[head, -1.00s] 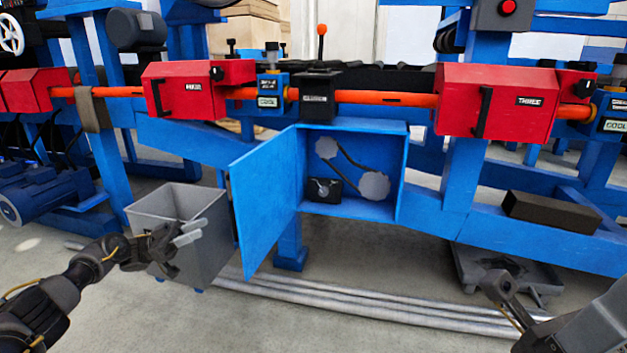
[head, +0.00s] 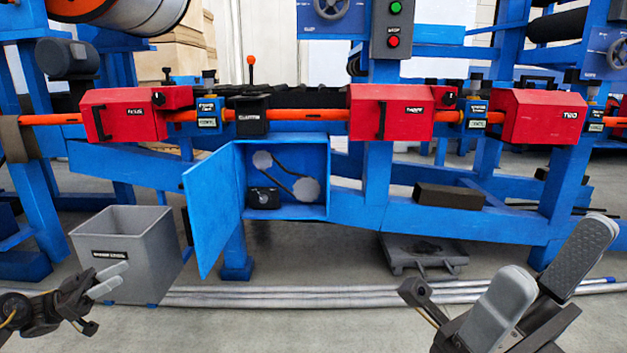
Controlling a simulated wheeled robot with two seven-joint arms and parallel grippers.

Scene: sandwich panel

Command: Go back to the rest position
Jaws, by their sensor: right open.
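My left gripper (head: 110,280) is at the lower left, in front of the grey bin (head: 150,262). Its two light grey fingertips lie close together with nothing visible between them; I cannot tell how far apart they are. My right gripper (head: 540,275) is at the lower right, raised in front of the machine. Its two wide grey fingers are spread and empty. Neither gripper appears to touch the machine. A blue cabinet (head: 328,180) stands at the centre with its door (head: 213,205) swung open to the left. Two grey pulleys with a belt and a black box show inside.
Red boxes (head: 390,112) sit along an orange bar (head: 320,115) on the blue frame. Long grey pipes (head: 330,297) lie on the floor below. A dark brown block (head: 449,196) rests on the lower beam.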

